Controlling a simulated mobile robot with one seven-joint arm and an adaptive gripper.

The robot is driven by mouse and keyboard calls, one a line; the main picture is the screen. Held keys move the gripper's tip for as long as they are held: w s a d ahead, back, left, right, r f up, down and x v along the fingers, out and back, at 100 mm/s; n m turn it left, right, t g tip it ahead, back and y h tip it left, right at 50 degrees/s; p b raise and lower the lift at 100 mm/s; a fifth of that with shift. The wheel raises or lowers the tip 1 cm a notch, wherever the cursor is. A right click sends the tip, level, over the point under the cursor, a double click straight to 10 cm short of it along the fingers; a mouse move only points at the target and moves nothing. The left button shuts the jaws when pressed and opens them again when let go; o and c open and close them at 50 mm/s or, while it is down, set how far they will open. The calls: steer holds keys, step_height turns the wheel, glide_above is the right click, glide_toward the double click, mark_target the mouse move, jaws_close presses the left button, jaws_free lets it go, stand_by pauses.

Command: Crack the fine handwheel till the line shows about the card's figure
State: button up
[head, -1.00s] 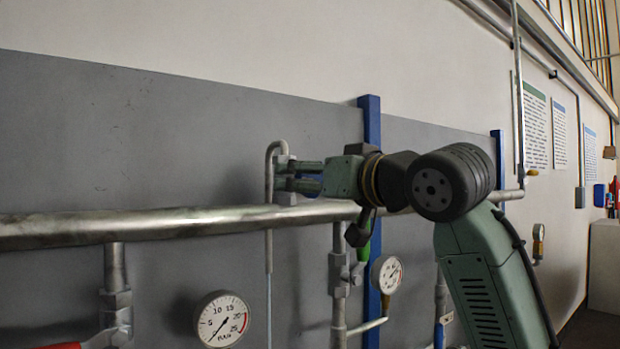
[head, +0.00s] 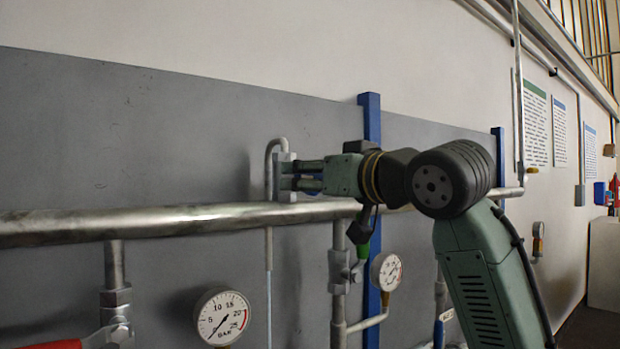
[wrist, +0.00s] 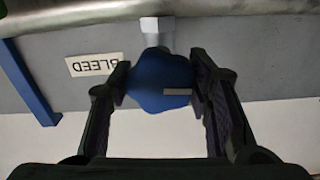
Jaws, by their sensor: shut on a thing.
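In the wrist view a blue lobed handwheel (wrist: 150,96) sits below a grey stem, with a small pale bar mark on its face. My gripper (wrist: 160,72) has one finger on each side of the wheel and is shut on it. A white label (wrist: 94,64) reading BLEED, upside down in this view, is beside it. In the head view my gripper (head: 287,176) is at a bent thin pipe just above the large horizontal pipe; the wheel cannot be made out there. A round gauge (head: 222,317) marked BAR has its needle pointing down-left, near the low end. No card figure is readable.
A large horizontal pipe (head: 150,222) runs just below my gripper. A second gauge (head: 386,271) and a green-handled valve (head: 363,252) are below my arm. A red lever (head: 55,345) is at bottom left. Posters (head: 535,124) hang on the right wall.

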steer(key=shift+n, duration=1)
steer(key=o, duration=1.1)
steer(key=shift+o, duration=0.2)
steer(key=v, duration=1.2)
